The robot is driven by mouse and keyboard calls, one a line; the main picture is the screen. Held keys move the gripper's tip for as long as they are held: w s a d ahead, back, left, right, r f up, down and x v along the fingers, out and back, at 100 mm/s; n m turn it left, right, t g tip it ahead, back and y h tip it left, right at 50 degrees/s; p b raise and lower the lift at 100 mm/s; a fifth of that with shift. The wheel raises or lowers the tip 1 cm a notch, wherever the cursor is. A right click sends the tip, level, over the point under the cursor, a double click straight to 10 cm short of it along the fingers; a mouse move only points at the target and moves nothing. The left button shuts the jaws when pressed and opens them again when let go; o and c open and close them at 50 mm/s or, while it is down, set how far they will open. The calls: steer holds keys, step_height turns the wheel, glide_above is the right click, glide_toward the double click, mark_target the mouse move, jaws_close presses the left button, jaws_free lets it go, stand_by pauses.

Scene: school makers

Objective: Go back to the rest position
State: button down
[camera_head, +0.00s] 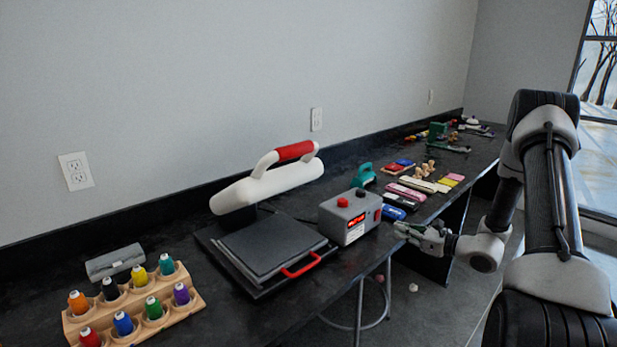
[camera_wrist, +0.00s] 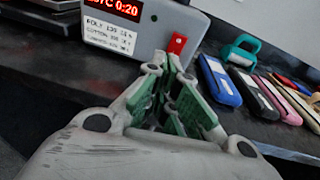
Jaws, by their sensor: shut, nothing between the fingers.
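My gripper (camera_head: 410,229) is at the front edge of the black table, just right of a grey control box (camera_head: 350,216) with a red display. In the wrist view my gripper (camera_wrist: 172,112) points at the table, its green-padded fingers shut with nothing between them. The control box (camera_wrist: 122,26) stands just beyond and to the left of the fingers, with a red part showing behind the fingertips. I cannot tell whether the fingertips touch the box. My arm reaches in from the right in the head view.
A heat press (camera_head: 268,180) with a red handle stands left of the box. A wooden rack (camera_head: 134,310) of thread spools is at front left. A blue case (camera_wrist: 220,80) and several others lie right of my gripper. The floor (camera_head: 440,310) beside the table is largely open.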

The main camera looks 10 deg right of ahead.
steer(key=s+a+r+n+g, duration=0.5)
steer(key=s+a+r+n, duration=0.15)
steer(key=s+r, duration=0.25)
steer(key=s+a+r+n+g, duration=0.5)
steer(key=s+r+n, duration=0.3)
steer(key=s+r, duration=0.1)
steer(key=s+d+r+n+t+h, duration=0.1)
steer(key=s+d+r+n+h, duration=0.3)
steer(key=s, duration=0.4)
steer(key=s+d+r+n+t+h, duration=0.1)
steer(key=s+d+r+n+h, duration=0.4)
steer(key=s+n, duration=0.4)
steer(key=shift+d+r+h, duration=0.25)
steer(key=shift+d+h, duration=0.4)
steer(key=shift+h, duration=0.25)
